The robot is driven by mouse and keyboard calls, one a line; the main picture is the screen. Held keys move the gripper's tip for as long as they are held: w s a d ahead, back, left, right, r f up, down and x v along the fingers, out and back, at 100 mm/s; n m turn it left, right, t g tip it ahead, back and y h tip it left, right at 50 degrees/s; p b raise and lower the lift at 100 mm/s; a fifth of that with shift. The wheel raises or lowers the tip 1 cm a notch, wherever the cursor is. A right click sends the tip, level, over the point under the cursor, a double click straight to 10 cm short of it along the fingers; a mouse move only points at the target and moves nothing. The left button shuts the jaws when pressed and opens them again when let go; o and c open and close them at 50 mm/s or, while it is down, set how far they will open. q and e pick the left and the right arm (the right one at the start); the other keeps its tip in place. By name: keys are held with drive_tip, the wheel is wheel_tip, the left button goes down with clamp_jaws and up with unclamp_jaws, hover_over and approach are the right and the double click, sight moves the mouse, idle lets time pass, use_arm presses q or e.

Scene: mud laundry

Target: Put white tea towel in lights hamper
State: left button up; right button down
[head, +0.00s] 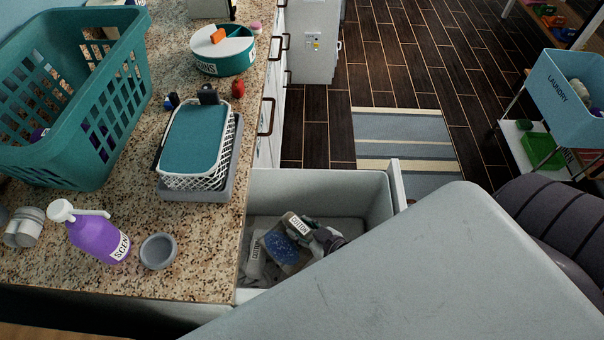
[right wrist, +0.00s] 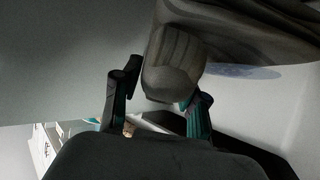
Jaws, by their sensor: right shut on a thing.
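My right gripper (head: 326,238) reaches down inside an open grey pull-out bin (head: 350,192) below the counter. In the right wrist view its fingers (right wrist: 167,82) are shut on a bunched grey-brown cloth (right wrist: 172,62), which looks dark in the shade. I cannot tell whether this is the white tea towel. In the bin lie a cloth with a COTTON label (head: 298,224), a blue speckled piece (head: 280,246) and a pale piece labelled COTTON (head: 254,256). No label for lights shows on the bin. My left gripper is out of view.
The speckled counter holds a teal laundry basket (head: 110,115), a white wire basket with teal cloth (head: 195,145), a purple bottle (head: 95,238), a grey bowl (head: 158,251) and a round teal container (head: 222,50). A blue LAUNDRY cart (head: 565,98) stands right. A striped rug (head: 400,138) covers the floor beyond.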

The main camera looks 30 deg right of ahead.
drive_tip(key=c, duration=0.6)
unclamp_jaws()
drive_tip(key=shift+f, duration=0.1)
drive_tip(key=shift+s, duration=0.1)
drive_tip(key=shift+r, duration=0.25)
drive_tip(key=shift+r+p, duration=0.6)
drive_tip(key=shift+r, duration=0.05)
drive_tip(key=shift+b+v, duration=0.6)
drive_tip(key=shift+v, duration=5.2)
drive_tip(key=shift+s+f, duration=0.1)
drive_tip(key=shift+f, duration=0.05)
